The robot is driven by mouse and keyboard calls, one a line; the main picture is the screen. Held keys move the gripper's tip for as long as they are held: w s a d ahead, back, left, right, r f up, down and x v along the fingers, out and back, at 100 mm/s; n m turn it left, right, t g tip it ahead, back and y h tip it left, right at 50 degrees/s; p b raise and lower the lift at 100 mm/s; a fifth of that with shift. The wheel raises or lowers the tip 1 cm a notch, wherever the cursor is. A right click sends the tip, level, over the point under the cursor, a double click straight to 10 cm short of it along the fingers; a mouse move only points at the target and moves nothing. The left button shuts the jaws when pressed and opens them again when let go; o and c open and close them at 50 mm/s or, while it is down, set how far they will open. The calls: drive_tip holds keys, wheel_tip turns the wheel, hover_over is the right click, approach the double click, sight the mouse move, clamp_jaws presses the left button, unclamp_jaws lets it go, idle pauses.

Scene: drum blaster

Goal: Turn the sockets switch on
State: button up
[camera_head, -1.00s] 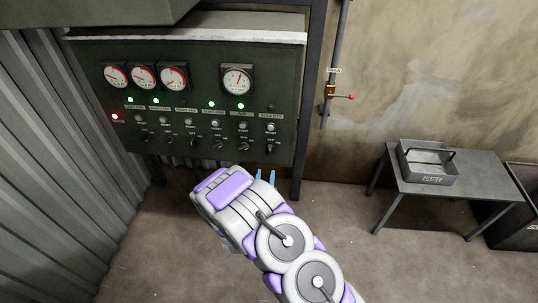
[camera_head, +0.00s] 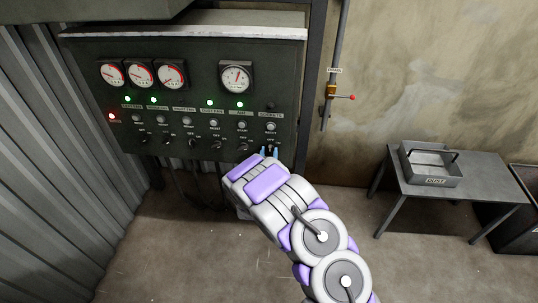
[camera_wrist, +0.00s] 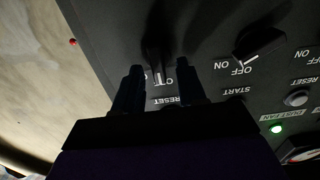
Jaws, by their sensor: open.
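The sockets switch (camera_wrist: 157,38) is a dark rotary knob at the lower right of the control panel (camera_head: 90,75). In the wrist view it stands just beyond and between my two fingertips, its long handle lined up roughly with them. My gripper (camera_head: 269,152) is open at the panel's lower right corner, over this switch. The wrist view shows my gripper (camera_wrist: 160,72) with a finger on each side of the switch's labels, partly hiding them. I cannot tell whether the fingers touch the knob. The sockets lamp (camera_head: 270,106) looks dark.
A neighbouring rotary switch (camera_wrist: 259,43) with OFF and ON labels is close beside my fingers. Several gauges and green lamps are higher on the panel. A pipe with a red-handled valve (camera_head: 340,95) runs right of it. A table (camera_head: 480,190) holds a dust tray (camera_head: 433,181).

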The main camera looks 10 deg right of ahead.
drive_tip(key=shift+c, duration=0.3)
clamp_jaws()
drive_tip(key=shift+r+m+p, duration=0.1)
drive_tip(key=shift+m+p, duration=0.3)
drive_tip(key=shift+p, duration=0.25)
drive_tip(key=shift+d+r+m+p, duration=0.15)
drive_tip(key=shift+m+p, duration=0.45)
drive_tip(key=shift+p, duration=0.3)
drive_tip(key=m+p, duration=0.2)
drive_tip(key=p, duration=0.1)
drive_tip(key=shift+d+m, duration=0.1)
drive_tip(key=shift+m, duration=0.2)
drive_tip(key=m+p, duration=0.3)
drive_tip(key=p, duration=0.1)
drive_tip(key=shift+s+d, duration=0.1)
drive_tip(key=shift+d+f+m+p, duration=0.1)
drive_tip(key=shift+f+m+p, duration=0.15)
drive_tip(key=shift+m+p, duration=0.75)
drive_tip(key=shift+d+f+m+p, duration=0.1)
drive_tip(key=shift+f+m+p, duration=0.15)
drive_tip(key=shift+m+p, duration=0.7)
drive_tip(key=shift+m, duration=0.35)
drive_tip(key=shift+s, duration=0.1)
